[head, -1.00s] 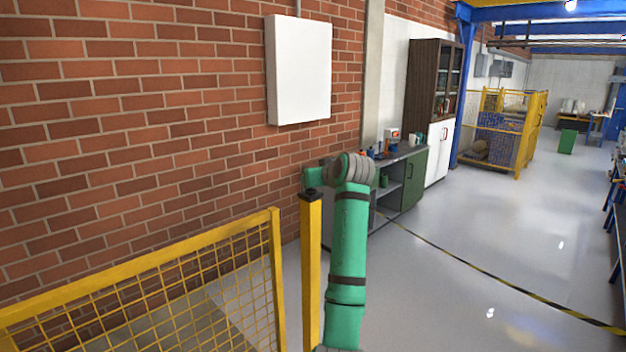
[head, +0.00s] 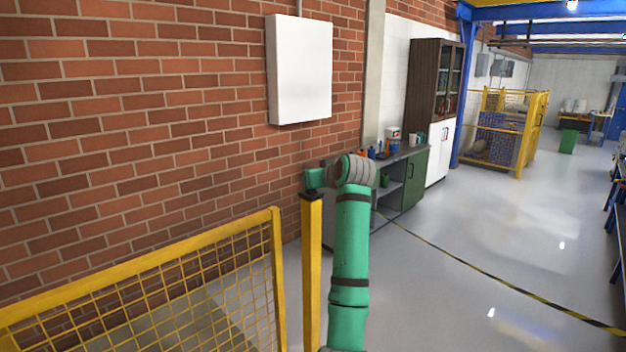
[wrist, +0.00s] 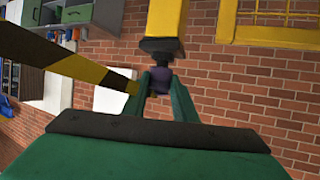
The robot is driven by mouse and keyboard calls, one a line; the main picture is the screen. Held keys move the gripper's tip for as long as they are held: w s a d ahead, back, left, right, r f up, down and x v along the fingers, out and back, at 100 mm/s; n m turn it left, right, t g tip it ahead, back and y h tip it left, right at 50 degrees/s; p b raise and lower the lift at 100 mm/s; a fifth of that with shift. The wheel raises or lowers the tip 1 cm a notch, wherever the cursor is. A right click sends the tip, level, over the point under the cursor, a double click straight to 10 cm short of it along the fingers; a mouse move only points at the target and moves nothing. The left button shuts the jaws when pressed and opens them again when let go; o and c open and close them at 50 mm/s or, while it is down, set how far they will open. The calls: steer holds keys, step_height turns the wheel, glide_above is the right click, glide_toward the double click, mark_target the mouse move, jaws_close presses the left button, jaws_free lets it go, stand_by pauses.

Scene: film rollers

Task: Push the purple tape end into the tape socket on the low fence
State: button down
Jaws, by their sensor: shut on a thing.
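My gripper (wrist: 162,88) is shut on the purple tape end (wrist: 160,72), which shows between its green fingers in the wrist view. A black fitting (wrist: 161,46) caps the yellow post (wrist: 167,18) just beyond the tape end. The two line up closely; I cannot tell whether they touch, and no socket opening shows. The black-and-yellow tape (wrist: 70,62) runs left from the fingers. In the head view my gripper (head: 313,180) is just above the post's black top (head: 312,196). The tape end cannot be made out there.
A yellow mesh fence panel (head: 277,270) stands left of the post. The brick wall (head: 150,150) with a white box (head: 300,70) is behind. A workbench (head: 400,155) stands beyond my arm. Open grey floor lies right, crossed by a striped line (head: 505,286).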

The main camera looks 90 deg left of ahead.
steer(key=shift+f, duration=0.35)
steer(key=c, duration=1.4)
jaws_free()
steer(key=shift+o, duration=0.2)
steer(key=shift+w+d+r, duration=0.1)
steer(key=shift+w+d, duration=0.05)
steer(key=shift+d, duration=0.05)
steer(key=v, duration=1)
steer(key=shift+d, duration=0.15)
